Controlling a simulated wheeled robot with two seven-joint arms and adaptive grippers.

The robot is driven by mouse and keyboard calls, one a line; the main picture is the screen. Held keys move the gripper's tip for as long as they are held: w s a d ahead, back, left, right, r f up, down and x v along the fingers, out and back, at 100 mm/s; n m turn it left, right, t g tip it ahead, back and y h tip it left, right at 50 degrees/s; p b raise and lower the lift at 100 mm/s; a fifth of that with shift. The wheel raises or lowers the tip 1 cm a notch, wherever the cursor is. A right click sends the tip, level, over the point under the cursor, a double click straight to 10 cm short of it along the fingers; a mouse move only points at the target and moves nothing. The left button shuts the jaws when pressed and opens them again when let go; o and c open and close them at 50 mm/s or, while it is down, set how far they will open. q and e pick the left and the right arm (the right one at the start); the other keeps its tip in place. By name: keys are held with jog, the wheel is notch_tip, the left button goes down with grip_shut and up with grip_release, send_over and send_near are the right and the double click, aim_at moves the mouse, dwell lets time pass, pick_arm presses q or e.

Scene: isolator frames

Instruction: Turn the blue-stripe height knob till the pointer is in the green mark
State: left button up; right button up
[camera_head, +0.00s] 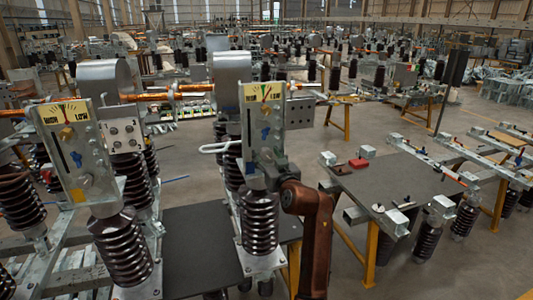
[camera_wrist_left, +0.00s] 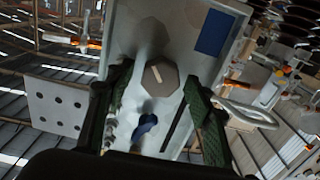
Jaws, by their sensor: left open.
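The right-hand grey panel (camera_head: 264,125) stands on a ribbed brown insulator and has a yellow dial (camera_head: 264,92) at its top. The dial's pointer and green mark are too small to read surely. In the left wrist view a grey faceted knob (camera_wrist_left: 160,75) with a pale line sits on the panel, near a blue rectangle (camera_wrist_left: 215,32). My right gripper is out of view.
A blue lever (camera_wrist_left: 145,128) and a dark slot lie between the fingers in the wrist view. A similar panel (camera_head: 75,150) with its own dial stands at left. A dark table (camera_head: 395,185) with small parts is at right. Orange rods and a silver cylinder are behind.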

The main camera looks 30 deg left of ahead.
pick_arm(q)
jog(key=shift+w+a, duration=0.25)
jog(key=shift+c, duration=0.6)
